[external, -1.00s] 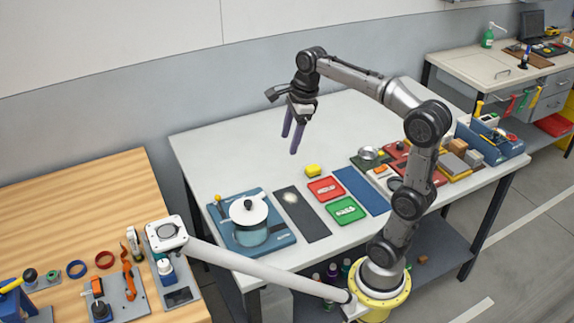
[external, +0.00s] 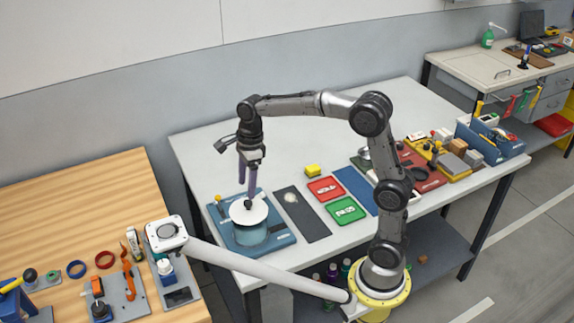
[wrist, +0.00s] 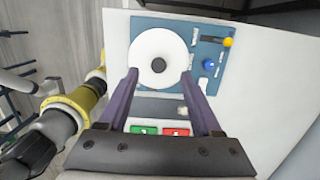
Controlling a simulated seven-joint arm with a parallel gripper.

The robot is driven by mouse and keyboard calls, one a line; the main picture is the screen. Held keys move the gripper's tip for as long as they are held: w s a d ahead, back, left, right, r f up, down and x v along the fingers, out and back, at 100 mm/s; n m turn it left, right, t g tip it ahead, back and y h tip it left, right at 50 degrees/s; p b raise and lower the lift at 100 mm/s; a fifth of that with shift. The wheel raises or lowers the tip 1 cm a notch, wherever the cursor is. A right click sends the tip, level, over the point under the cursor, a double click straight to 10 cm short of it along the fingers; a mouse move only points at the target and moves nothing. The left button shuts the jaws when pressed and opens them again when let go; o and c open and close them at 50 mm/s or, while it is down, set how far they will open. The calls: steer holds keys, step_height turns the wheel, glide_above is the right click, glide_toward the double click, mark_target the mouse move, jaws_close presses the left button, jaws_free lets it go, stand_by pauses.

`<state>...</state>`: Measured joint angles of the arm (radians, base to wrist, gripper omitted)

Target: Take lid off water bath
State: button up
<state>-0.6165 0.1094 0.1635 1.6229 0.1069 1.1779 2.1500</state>
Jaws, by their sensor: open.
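The water bath (external: 253,237) is a blue-grey pot on a blue base at the left of the white table. Its white round lid (external: 240,214) with a dark centre knob (external: 249,204) sits on top. In the wrist view the lid (wrist: 152,52) lies ahead of the fingers, with the knob (wrist: 158,65) between the two finger lines. My gripper (external: 248,190) points down over the lid with its purple fingers open. In the wrist view the gripper (wrist: 160,80) is empty. I cannot tell whether the fingertips touch the lid.
The base carries a yellow-topped lever (wrist: 228,42) and a blue knob (wrist: 208,65). A dark grey mat (external: 302,213) lies to the right of the bath, then red (external: 325,189) and green (external: 345,210) trays. The table's back middle is clear.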

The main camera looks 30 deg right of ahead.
mark_target(248, 201)
steer(key=shift+s+f, duration=0.1)
steer(key=shift+f, duration=2.65)
steer(key=shift+c, duration=0.2)
jaws_close()
